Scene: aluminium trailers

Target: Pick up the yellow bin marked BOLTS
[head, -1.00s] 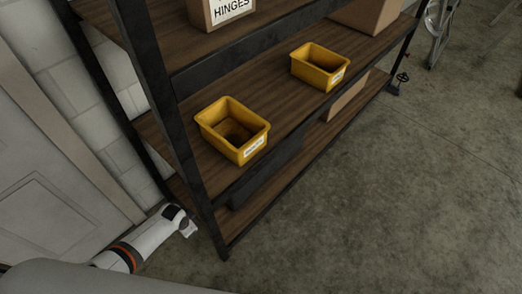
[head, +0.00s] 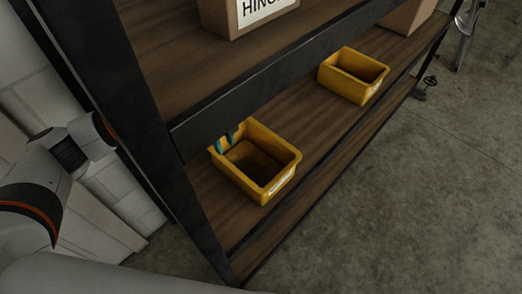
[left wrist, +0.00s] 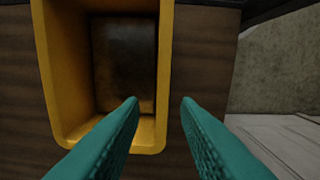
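Two yellow bins stand on the middle shelf, each with a small white front label too small to read, so I cannot tell which says BOLTS. The nearer yellow bin (head: 281,187) is open-topped and looks empty; it also fills the upper left of the left wrist view (left wrist: 52,75). The farther yellow bin (head: 345,84) stands to its upper right. My left gripper (head: 225,141) is open at the nearer bin's back-left rim. In the left wrist view its teal fingers (left wrist: 160,102) lie either side of one bin wall, with a gap visible. My right gripper is out of view.
The shelf's dark upright (head: 150,150) stands close to my left arm, and the upper shelf's edge beam (head: 270,80) runs above the bins. A cardboard HINGES box (head: 222,18) sits on the upper shelf.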

